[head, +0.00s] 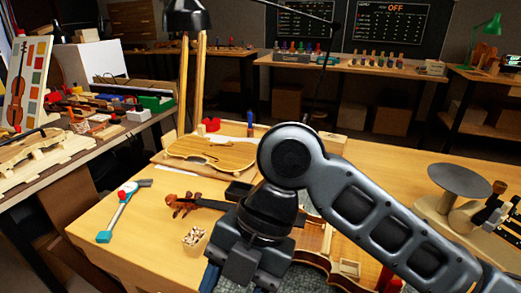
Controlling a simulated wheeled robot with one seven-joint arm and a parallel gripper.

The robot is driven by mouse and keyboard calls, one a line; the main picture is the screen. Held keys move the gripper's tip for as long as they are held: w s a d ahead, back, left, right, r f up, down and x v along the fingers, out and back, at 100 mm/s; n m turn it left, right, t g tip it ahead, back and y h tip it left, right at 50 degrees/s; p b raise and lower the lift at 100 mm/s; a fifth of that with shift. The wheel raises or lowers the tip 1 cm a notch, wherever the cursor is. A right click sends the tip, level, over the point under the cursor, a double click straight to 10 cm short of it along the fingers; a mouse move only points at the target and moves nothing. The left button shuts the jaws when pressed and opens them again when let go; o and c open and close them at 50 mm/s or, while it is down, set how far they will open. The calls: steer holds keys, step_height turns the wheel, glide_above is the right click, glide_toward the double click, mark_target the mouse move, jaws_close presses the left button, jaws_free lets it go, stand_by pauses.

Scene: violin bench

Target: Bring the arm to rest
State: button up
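My arm reaches in from the lower right and bends down over the bench (150,225). My gripper (243,266) points down at the bottom edge of the head view, above the near part of the bench. Its fingers are mostly cut off by the frame, so I cannot tell whether they are open or shut, or whether they hold anything. A violin (312,262) lies below and behind my arm, and much of its body is hidden. A carved scroll (182,204) with a dark neck shows left of my gripper.
A pale violin plate (210,152) lies behind my arm. A round grey disc on a stand (459,180) is at the right. A lamp (186,17) stands behind. The bench's front left is clear.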

steer(key=a+r+m+t+y, duration=0.2)
steer(key=a+m+t+y, duration=0.4)
steer(key=a+m+y, duration=0.5)
steer(key=s+d+f+m+t+h, duration=0.2)
steer(key=d+f+m+t+h, duration=0.2)
steer(key=d+m+t, duration=0.4)
steer(key=s+d+f+m+t+h, duration=0.25)
steer(key=d+f+m, duration=0.25)
steer(key=d+m, duration=0.3)
steer(key=s+d+f+m+t+h, duration=0.25)
steer(key=s+d+m+h, duration=0.4)
steer(key=s+d, duration=0.55)
steer(key=s+d+r+n+h, duration=0.1)
steer(key=s+d+r, duration=0.3)
steer(key=s+d, duration=0.4)
steer(key=shift+s+d+r+h, duration=0.25)
steer(key=shift+s+h, duration=0.1)
steer(key=shift+h, duration=0.35)
